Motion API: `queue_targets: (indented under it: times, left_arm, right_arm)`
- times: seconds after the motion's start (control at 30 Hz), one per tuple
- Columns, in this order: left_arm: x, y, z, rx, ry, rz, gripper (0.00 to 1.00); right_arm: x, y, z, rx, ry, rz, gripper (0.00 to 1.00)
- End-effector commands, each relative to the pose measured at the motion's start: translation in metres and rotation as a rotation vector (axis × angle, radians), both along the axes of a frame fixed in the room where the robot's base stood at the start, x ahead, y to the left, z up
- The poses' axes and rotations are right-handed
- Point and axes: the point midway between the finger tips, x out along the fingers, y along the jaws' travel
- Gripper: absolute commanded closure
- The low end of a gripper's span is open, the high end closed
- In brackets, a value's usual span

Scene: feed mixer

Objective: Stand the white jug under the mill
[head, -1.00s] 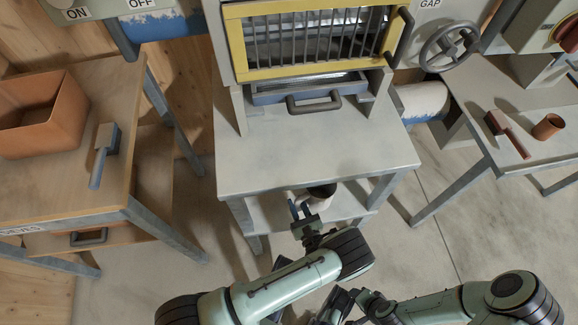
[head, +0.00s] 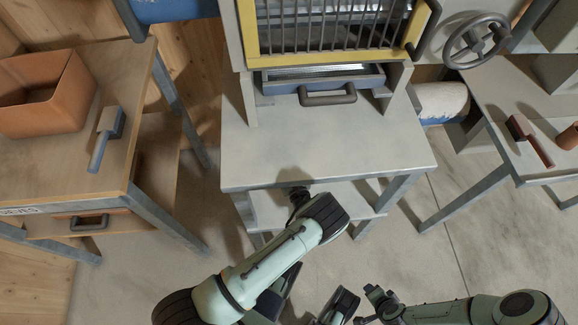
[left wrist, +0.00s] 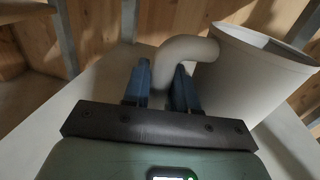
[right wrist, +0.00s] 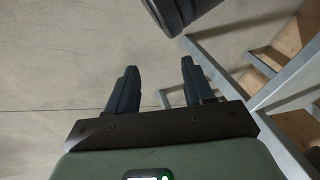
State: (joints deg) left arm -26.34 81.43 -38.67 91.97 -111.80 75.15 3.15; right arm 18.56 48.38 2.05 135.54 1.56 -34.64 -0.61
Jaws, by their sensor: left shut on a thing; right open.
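In the left wrist view the white jug (left wrist: 250,75) is upright or nearly so, with its open rim at the upper right. My left gripper (left wrist: 165,82) is shut on the jug's curved handle (left wrist: 185,48). In the head view the jug is hidden by my left arm and the stand's top, and only the back of that gripper shows at the top's front edge. The mill (head: 330,62), with a yellow-framed grille, stands on the grey stand's top (head: 320,150). My right gripper (right wrist: 158,85) is open and empty over the floor.
A lower shelf (head: 350,208) lies under the stand's top. A drawer with a dark handle (head: 328,95) sits below the grille. A wooden bench with an orange bin (head: 45,95) and a brush (head: 105,138) is at left. A brush (head: 530,140) lies on the right table.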

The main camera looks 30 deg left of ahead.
Motion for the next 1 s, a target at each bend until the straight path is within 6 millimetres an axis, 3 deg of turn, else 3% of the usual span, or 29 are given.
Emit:
queue_targets:
  times: [0.07,0.57,0.6,0.63,1.0]
  left_arm:
    - [0.0005,0.0003,-0.0116,0.001,-0.002,0.001,1.0]
    - [0.0004,-0.0003,-0.0146,0.001,-0.003,0.0,1.0]
    - [0.0002,-0.0002,-0.0142,0.0,-0.003,0.0,0.6]
    - [0.0002,-0.0002,-0.0141,0.0,-0.003,0.0,0.5]
    - [0.0001,-0.0002,-0.0114,0.0,-0.003,0.001,0.47]
  right_arm:
    - [-0.0102,-0.0011,-0.0115,0.002,0.033,-0.001,0.48]
    - [-0.0163,-0.0021,-0.0154,0.003,0.055,-0.003,0.48]
    - [-0.0164,-0.0022,-0.0149,0.002,0.054,-0.003,0.48]
    - [-0.0163,-0.0022,-0.0148,0.003,0.054,-0.003,0.48]
    - [-0.0143,-0.0017,-0.0118,0.003,0.047,-0.002,0.48]
